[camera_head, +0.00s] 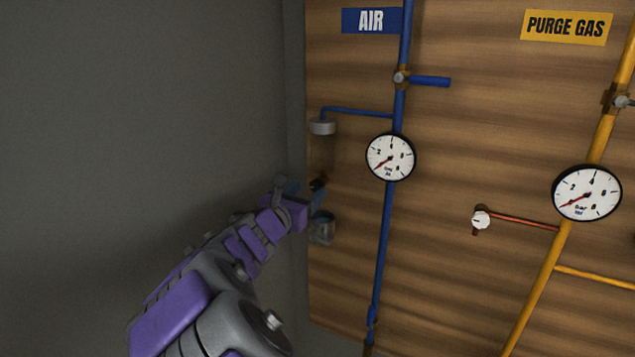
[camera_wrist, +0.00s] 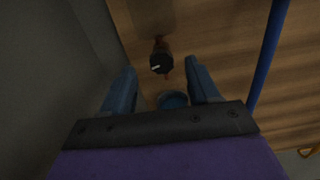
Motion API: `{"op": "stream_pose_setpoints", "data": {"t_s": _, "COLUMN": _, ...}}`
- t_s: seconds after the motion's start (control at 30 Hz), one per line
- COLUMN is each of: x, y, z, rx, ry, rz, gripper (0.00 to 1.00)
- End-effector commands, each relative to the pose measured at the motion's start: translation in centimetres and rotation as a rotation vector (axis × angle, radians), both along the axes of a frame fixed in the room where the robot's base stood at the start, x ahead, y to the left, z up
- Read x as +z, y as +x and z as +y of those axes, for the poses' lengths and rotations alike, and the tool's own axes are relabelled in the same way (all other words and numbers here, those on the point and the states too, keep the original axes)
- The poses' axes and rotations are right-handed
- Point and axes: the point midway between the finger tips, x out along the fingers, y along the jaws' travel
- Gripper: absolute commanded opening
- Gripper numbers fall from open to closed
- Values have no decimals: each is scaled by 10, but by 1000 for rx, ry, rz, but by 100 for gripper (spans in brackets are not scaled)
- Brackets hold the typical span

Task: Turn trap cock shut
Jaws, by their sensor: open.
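The trap cock appears to be the small dark knob (camera_wrist: 161,64) with a white mark on its face, on a brownish fitting on the wooden panel. In the head view the dark knob (camera_head: 320,182) is partly hidden by my gripper. My gripper (camera_head: 304,191) is at the panel's left edge. In the wrist view its two blue fingers (camera_wrist: 161,69) are spread open, with the knob in line with the gap between the tips. No contact shows; I cannot tell the depth between them. A small grey-blue cup (camera_head: 322,229) is below the knob, also in the wrist view (camera_wrist: 172,100).
The blue AIR pipe (camera_head: 388,220) with a gauge (camera_head: 390,157) runs down right of my gripper. A blue branch ends in a grey cap (camera_head: 322,127) above it. A grey wall (camera_head: 150,120) is close on the left. The yellow PURGE GAS pipe (camera_head: 548,280) is farther right.

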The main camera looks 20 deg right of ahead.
Motion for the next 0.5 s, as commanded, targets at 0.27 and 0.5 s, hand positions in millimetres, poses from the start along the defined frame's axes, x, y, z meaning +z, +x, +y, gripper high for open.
{"op": "stream_pose_setpoints", "data": {"t_s": 0.27, "x": -2, "y": 29, "z": -37, "rx": -1, "ry": 3, "rz": 5, "gripper": 60}}
{"op": "stream_pose_setpoints", "data": {"t_s": 0.5, "x": 0, "y": 38, "z": -48, "rx": 1, "ry": 0, "rz": 0, "gripper": 60}}
